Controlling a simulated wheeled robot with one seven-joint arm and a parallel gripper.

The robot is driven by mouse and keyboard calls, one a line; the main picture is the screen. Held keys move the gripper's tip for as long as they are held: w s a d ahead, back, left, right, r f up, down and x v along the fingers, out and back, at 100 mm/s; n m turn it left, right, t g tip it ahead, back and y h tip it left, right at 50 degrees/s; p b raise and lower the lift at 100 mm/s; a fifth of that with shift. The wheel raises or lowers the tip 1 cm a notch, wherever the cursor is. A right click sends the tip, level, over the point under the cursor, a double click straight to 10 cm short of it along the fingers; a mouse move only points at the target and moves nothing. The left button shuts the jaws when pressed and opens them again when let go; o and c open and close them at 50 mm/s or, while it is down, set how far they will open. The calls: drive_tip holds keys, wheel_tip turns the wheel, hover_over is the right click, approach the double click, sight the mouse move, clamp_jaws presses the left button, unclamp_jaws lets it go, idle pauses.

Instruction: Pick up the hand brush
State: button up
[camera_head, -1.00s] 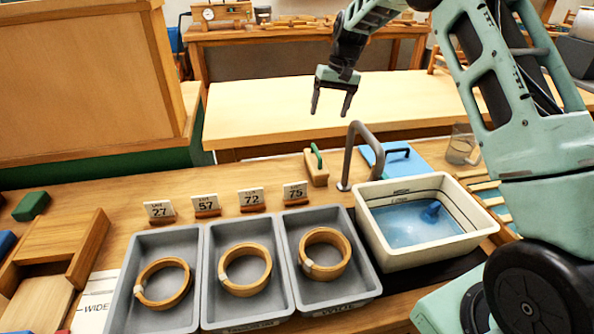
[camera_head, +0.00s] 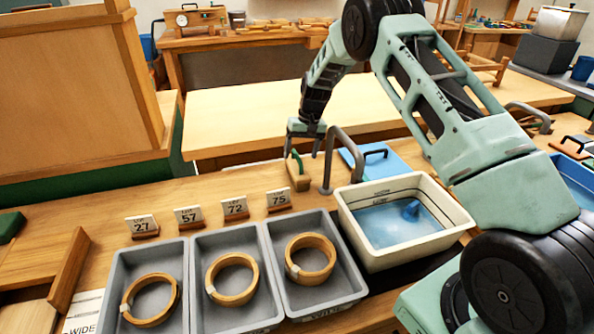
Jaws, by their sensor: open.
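The hand brush (camera_head: 299,178), seemingly the small wooden block with a green handle, stands on the bench behind the grey trays and left of the curved grey tap-like pipe. My gripper (camera_head: 302,152) is open and points down at the brush. Its fingertips show at the brush's upper end, one on each side in the picture. I cannot tell whether they touch it or are still above or behind it. Nothing is seen held in the fingers. The brush's underside is hidden.
The curved grey pipe (camera_head: 328,172) stands close right of my gripper. A white basin of blue water (camera_head: 352,228) is to the right, with a blue board with a black handle (camera_head: 366,160) behind. Grey trays with wooden rings (camera_head: 180,254) and number cards (camera_head: 235,207) lie in front.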

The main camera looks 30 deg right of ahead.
drive_tip(key=f, duration=0.3)
drive_tip(key=f+p, duration=0.1)
drive_tip(key=shift+w+a+f, duration=0.2)
drive_tip(key=shift+a+f, duration=0.05)
drive_tip(key=shift+a, duration=0.15)
drive_tip(key=c, duration=1.1)
drive_tip(key=shift+c, duration=0.2)
wheel_tip(320, 180, up, 10)
drive_tip(key=shift+r+b, duration=0.1)
drive_tip(key=shift+b, duration=0.75)
